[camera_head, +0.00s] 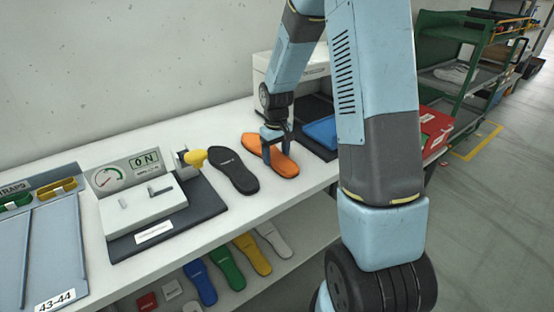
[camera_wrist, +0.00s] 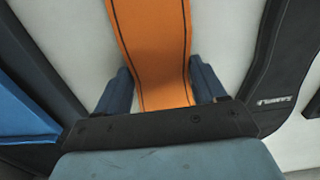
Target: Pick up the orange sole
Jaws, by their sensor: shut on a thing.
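The orange sole (camera_head: 283,165) lies on the white workbench in the head view, just right of a black sole (camera_head: 235,171). My gripper (camera_head: 268,150) points down at its middle and is shut on it. In the wrist view the orange sole (camera_wrist: 152,45) runs up between the two blue fingers of my gripper (camera_wrist: 163,92), one on each side of it. The sole appears to be on or very near the bench top; I cannot tell if there is a gap under it. The part of the sole behind my gripper is hidden.
A machine with a gauge and yellow knob (camera_head: 195,158) stands left on the white bench (camera_head: 225,215). A blue item (camera_head: 321,131) on a dark tray lies right of the orange sole. Coloured soles (camera_head: 226,268) sit on the lower shelf. A green rack (camera_head: 465,90) stands at right.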

